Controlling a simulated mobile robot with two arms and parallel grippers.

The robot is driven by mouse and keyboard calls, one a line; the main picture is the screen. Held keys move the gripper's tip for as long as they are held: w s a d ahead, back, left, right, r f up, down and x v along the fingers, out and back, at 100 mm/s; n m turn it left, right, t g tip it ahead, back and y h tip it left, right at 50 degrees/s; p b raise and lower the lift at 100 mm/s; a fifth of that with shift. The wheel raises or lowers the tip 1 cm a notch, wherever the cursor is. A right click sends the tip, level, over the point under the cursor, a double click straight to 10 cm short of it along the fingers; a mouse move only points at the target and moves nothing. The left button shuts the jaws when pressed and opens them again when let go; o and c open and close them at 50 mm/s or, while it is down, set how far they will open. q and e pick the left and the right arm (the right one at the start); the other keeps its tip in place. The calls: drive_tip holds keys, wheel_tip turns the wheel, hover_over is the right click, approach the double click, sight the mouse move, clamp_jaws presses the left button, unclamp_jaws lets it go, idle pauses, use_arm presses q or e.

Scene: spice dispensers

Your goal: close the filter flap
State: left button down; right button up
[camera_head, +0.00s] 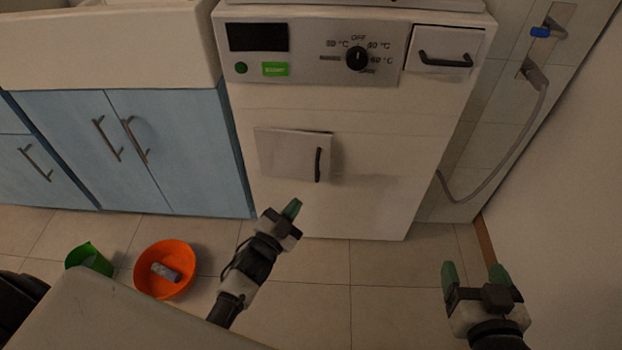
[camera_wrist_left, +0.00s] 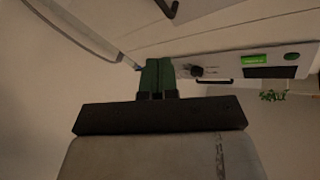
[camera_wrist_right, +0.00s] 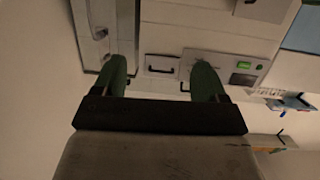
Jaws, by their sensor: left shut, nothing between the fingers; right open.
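The filter flap (camera_head: 290,154) is a pale square panel with a dark upright handle on its right side, low on the white machine's front. Its right edge casts a shadow and seems to stand slightly out from the front. In the left wrist view a dark handle (camera_wrist_left: 171,9) shows at the top edge. In the right wrist view part of the flap (camera_wrist_right: 268,9) shows at the top. My left gripper (camera_head: 291,209) is shut and empty, below and left of the handle in the head view, apparently apart from it. My right gripper (camera_head: 476,273) is open and empty, well to the right.
The machine (camera_head: 365,205) has a control panel with a knob and a closed-looking drawer (camera_head: 446,49) above. Blue cabinets (camera_head: 180,150) stand left. An orange bowl (camera_head: 148,285) and green cup (camera_head: 91,258) are at lower left. A shower hose (camera_head: 508,160) hangs right.

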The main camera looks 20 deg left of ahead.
use_arm(q)
drive_tip(key=w+d+f+m+g+h+b, duration=0.1)
drive_tip(key=w+f+m+g+h+b, duration=0.1)
drive_tip(key=w+m, duration=0.8)
drive_tip(key=shift+w+m+g+h+b, duration=0.35)
drive_tip(key=shift+m+b, duration=0.25)
drive_tip(key=shift+m, duration=1.3)
use_arm(e)
wheel_tip(320, 180, up, 10)
drive_tip(key=a+t+y, duration=0.2)
drive_tip(key=t+y, duration=0.1)
drive_tip(key=t, duration=0.6)
drive_tip(key=shift+a+f, duration=0.15)
drive_tip(key=shift+a, duration=0.1)
